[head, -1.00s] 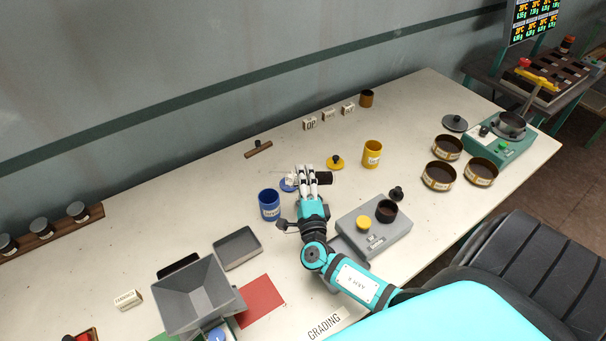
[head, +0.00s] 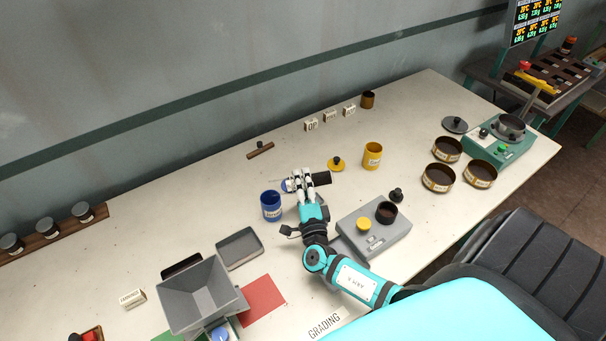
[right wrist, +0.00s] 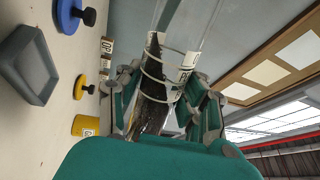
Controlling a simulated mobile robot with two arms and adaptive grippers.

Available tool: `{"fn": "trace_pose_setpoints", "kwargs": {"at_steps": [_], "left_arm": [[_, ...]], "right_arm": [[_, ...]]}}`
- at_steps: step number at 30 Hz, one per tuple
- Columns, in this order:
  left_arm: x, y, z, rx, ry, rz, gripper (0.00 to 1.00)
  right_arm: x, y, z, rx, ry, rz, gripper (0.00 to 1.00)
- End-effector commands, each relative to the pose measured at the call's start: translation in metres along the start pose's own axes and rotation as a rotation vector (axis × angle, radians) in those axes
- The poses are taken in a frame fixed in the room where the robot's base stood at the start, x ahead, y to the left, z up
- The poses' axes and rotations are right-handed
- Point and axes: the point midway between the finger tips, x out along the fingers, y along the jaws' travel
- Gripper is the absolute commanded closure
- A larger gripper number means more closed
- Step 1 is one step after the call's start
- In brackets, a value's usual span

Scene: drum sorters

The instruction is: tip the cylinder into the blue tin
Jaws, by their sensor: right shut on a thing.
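My right gripper (head: 302,184) is shut on a dark cylinder (head: 321,178), which sticks out to the right of the fingers, lying nearly level. The open blue tin (head: 271,207) stands upright on the table, just left of the gripper and apart from the cylinder. The blue lid (head: 286,186) lies behind the fingers, partly hidden; it shows with its black knob in the right wrist view (right wrist: 68,15). My left gripper is out of view.
A yellow tin (head: 373,156) and yellow lid (head: 336,164) stand to the right. A grey device (head: 375,230) sits right of my forearm. A grey tray (head: 239,249) and grey hopper (head: 203,297) lie front left. Table behind the blue tin is mostly clear.

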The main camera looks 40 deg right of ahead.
Motion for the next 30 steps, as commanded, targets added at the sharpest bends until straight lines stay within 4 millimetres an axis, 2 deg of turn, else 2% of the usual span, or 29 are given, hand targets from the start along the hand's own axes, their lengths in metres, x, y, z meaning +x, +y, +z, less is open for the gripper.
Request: {"fn": "trace_pose_setpoints", "kwargs": {"at_steps": [30], "left_arm": [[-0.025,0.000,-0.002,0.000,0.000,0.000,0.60]], "right_arm": [[0.003,-0.013,0.004,-0.134,-0.020,-0.001,0.98]]}}
